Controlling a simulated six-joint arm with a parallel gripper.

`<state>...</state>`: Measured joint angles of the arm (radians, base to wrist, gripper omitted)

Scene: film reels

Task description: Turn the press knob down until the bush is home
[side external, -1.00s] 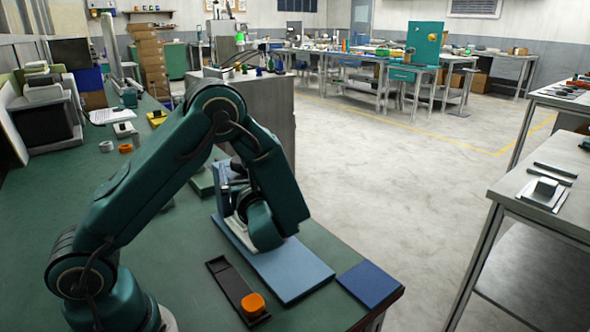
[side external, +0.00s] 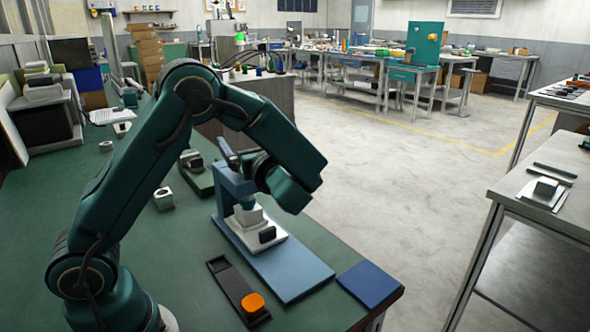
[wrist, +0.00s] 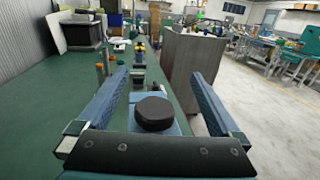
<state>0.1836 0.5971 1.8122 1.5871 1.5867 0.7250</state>
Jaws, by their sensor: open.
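The blue press frame (side external: 232,186) stands on a long blue base plate (side external: 300,278) on the green bench. Under its arm is a pale block (side external: 250,217) with a teal part (side external: 247,202) at its top, in a white holder (side external: 258,237). I cannot tell how deep the bush sits. In the wrist view the round black press knob (wrist: 155,112) shows between the two spread blue fingers of my gripper (wrist: 160,76), with a visible gap on each side. In the side view my gripper (side external: 236,158) is by the top of the press, and the arm hides the knob.
A dark tray (side external: 228,284) with an orange piece (side external: 253,303) lies in front of the base plate. A blue mat (side external: 370,283) lies at the bench corner. A pale block with a hole (side external: 163,198) stands behind the press, left of a green plate (side external: 203,184).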

